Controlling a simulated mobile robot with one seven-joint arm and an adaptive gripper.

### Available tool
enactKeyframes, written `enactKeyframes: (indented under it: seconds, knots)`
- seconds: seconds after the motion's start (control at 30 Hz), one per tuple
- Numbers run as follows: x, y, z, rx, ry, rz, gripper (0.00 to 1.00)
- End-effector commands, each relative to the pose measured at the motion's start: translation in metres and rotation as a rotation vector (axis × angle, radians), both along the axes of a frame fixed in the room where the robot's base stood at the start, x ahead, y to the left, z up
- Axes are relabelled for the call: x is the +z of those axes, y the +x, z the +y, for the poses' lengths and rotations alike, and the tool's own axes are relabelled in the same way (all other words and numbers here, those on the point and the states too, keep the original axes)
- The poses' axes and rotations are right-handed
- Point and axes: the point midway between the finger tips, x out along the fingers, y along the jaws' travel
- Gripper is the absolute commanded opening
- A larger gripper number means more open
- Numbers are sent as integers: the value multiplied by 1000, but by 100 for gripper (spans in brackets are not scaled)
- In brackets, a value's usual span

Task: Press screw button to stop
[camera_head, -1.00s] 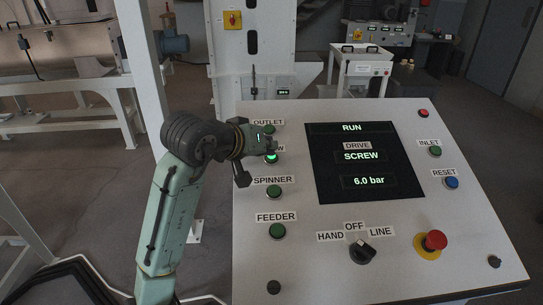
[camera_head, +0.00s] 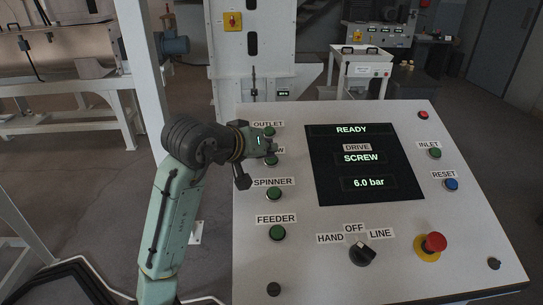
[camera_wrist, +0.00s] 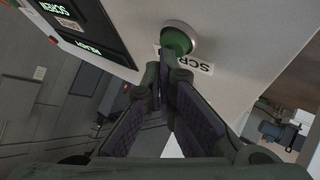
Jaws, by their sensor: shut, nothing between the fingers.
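The screw button (camera_head: 271,160) is green with a metal ring, in the left column of the panel, below the outlet button (camera_head: 269,132) and above the spinner button. Its label is partly hidden by my gripper (camera_head: 271,147), which is shut and empty with its fingertips right at the button. In the wrist view the screw button (camera_wrist: 176,40) lies just beyond the shut fingertips (camera_wrist: 168,68); I cannot tell if they touch. The button looks unlit.
Below are the spinner button (camera_head: 274,194) and feeder button (camera_head: 277,233). A selector knob (camera_head: 362,254) and red emergency stop (camera_head: 433,243) sit lower right. Inlet (camera_head: 434,153) and blue reset (camera_head: 451,184) buttons are on the right. A white post (camera_head: 148,70) stands left of the panel.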

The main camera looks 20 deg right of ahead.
Motion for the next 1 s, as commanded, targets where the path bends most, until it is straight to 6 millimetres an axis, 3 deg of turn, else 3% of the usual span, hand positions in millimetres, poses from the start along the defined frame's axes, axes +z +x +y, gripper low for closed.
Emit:
enactKeyframes:
  seconds: [0.17, 0.57, 1.0]
  knots:
    - [12, -3, 1, 0, 0, 0, 0]
    - [13, -4, 1, 0, -1, -1, 0]
    - [53, -16, 4, 0, 0, -1, 0]
